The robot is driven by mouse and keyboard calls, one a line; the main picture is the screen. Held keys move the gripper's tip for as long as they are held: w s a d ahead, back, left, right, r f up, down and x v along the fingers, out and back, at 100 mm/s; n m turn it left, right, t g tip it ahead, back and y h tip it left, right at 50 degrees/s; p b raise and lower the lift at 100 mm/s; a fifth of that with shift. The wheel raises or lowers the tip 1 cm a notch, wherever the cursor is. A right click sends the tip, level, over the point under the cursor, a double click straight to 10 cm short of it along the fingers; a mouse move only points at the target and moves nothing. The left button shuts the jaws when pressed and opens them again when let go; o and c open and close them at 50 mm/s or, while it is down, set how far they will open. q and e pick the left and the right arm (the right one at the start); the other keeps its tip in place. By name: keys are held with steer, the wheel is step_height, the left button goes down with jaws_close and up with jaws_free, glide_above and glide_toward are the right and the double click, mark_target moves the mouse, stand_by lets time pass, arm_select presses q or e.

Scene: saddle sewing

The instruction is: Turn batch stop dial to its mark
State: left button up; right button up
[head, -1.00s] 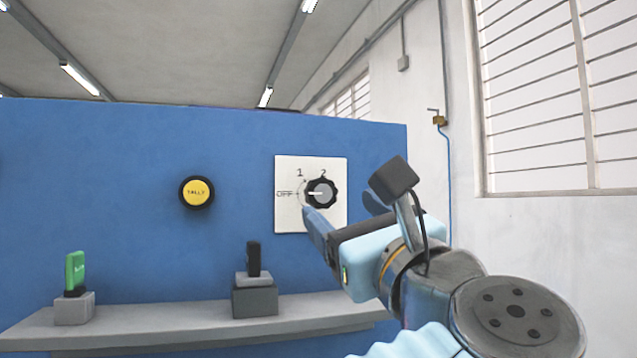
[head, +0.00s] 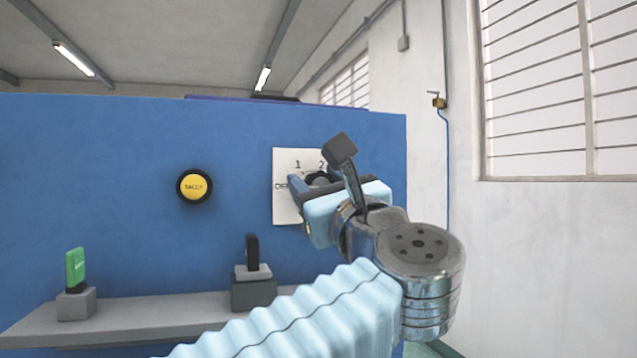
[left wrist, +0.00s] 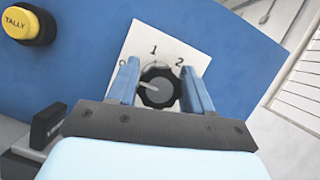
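The dial, a black scalloped knob with a grey face and a white pointer line (left wrist: 158,87), sits on a white plate marked OFF, 1 and 2; in the left wrist view the pointer aims left, to the OFF side. In the head view the plate (head: 285,165) is partly covered by my left gripper (head: 306,183). In the left wrist view the left gripper's two blue fingers (left wrist: 160,88) stand open, one on each side of the knob; whether they touch it I cannot tell. My right gripper is not in view.
A yellow TALLY button (head: 194,186) is on the blue panel (head: 100,200) left of the plate. A grey shelf (head: 150,310) below carries a green piece (head: 75,268) and a black piece (head: 252,252) on grey blocks. A barred window is at right.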

arm_select(q)
steer(key=c, duration=0.3)
steer(key=shift+c, duration=0.2)
steer(key=shift+m, duration=0.3)
steer(key=m+t+h+b, duration=0.1)
steer(key=m+h, duration=0.1)
steer(key=m, duration=0.1)
steer(key=shift+f+m, duration=0.1)
steer(key=shift+m, duration=0.2)
steer(key=m+h, duration=0.2)
steer(key=m, duration=0.2)
steer(key=shift+d, duration=0.1)
steer(key=m+h, duration=0.1)
steer(key=m, duration=0.1)
steer(key=m+h, duration=0.1)
steer(key=shift+r+m+p, duration=0.2)
steer(key=shift+m+p, duration=0.2)
steer(key=shift+d+f+m+h+p, duration=0.1)
steer(key=shift+m+h+p, duration=0.5)
steer(key=shift+m, duration=0.6)
steer(key=shift+d+m+h+p, duration=0.1)
steer(key=shift+m+h+p, duration=0.5)
steer(key=shift+m, duration=0.6)
steer(key=shift+w+f, duration=0.1)
